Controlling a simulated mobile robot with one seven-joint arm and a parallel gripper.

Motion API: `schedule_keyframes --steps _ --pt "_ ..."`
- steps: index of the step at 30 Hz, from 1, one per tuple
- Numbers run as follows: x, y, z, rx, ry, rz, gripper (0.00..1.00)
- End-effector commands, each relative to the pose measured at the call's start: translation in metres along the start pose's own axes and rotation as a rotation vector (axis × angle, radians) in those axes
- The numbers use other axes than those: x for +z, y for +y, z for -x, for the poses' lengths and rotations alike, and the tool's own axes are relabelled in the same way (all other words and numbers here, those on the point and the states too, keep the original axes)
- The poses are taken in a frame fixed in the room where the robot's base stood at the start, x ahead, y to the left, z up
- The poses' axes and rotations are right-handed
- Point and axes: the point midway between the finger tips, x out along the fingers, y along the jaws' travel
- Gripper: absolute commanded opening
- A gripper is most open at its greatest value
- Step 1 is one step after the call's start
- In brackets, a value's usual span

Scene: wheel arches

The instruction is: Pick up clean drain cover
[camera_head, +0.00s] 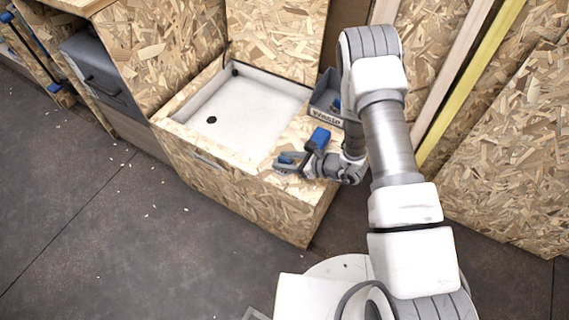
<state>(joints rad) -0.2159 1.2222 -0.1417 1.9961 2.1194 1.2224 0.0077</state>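A white shower-like tray (245,108) is sunk in the top of a chipboard box. A small dark round spot (211,120) lies near its left side; I cannot tell whether it is an open drain or a cover. No drain cover can be made out clearly. My gripper (284,163) is low over the chipboard rim at the tray's front right corner, pointing left. Small blue parts show at its fingers; I cannot tell whether they are its own or something held. The finger gap is too small to read.
A raised chipboard panel (275,38) stands behind the tray. A grey case (100,72) is at left. The dark floor (80,220) at front left is mostly clear.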

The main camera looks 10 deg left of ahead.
Motion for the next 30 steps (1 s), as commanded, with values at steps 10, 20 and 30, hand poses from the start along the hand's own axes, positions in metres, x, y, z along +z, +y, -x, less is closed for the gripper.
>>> schedule_keyframes --steps 10,20,30 --pt "0.0 0.0 0.0 0.0 -0.001 0.001 0.0" --pt "0.001 0.0 0.0 0.0 -0.001 0.001 0.0" --pt "0.028 -0.001 0.015 -0.001 -0.003 0.002 0.0"
